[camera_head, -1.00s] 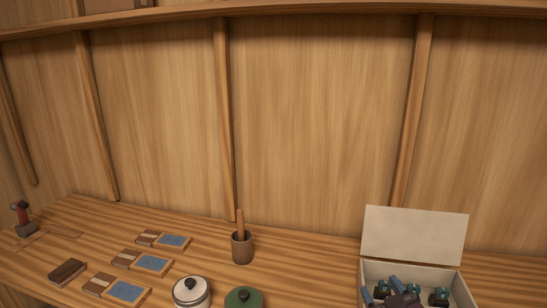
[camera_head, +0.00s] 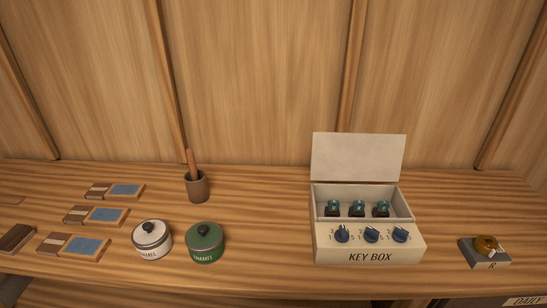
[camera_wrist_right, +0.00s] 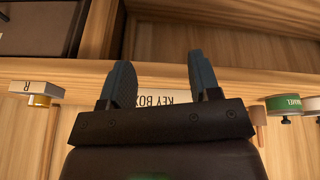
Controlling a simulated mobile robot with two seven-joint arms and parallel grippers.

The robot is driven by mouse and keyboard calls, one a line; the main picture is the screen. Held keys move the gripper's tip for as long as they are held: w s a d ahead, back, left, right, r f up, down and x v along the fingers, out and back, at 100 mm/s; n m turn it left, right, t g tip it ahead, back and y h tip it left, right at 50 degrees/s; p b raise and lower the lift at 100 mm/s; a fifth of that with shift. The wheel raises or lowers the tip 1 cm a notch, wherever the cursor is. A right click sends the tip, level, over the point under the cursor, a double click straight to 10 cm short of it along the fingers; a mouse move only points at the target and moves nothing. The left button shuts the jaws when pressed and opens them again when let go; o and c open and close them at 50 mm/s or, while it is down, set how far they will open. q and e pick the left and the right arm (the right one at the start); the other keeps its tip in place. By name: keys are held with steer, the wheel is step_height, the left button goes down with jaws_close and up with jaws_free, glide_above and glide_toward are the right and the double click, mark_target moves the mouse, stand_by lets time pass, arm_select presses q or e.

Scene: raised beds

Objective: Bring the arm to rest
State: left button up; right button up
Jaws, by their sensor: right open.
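My right gripper (camera_wrist_right: 160,85) shows in the right wrist view, with its two dark fingers apart and nothing between them. Behind the fingers, the label of the key box (camera_wrist_right: 165,99) shows upside down, partly hidden by the gripper. In the head view no gripper or arm is visible. The key box (camera_head: 330,250) stands on the bench with its lid up, three blue dials on its front and three dark items with teal tops inside. My left gripper is in neither view.
On the bench are a white lidded pot (camera_head: 152,240), a green lidded pot (camera_head: 205,243), a cup with a wooden stick (camera_head: 197,187), several wood-and-blue blocks (camera_head: 95,215) at left and a grey block marked R (camera_head: 487,258) at right. Below the edge is a "DAILY" label (camera_head: 525,301).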

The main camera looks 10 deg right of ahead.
steer(key=w+f+t, duration=0.6)
steer(key=f+t, duration=0.1)
steer(key=f, duration=0.3)
steer(key=shift+w+f+n+t+y, duration=0.15)
steer(key=shift+w+n+t+y, duration=0.25)
steer(key=shift+a, duration=0.1)
steer(key=shift+c, duration=0.2)
stand_by(1.1)
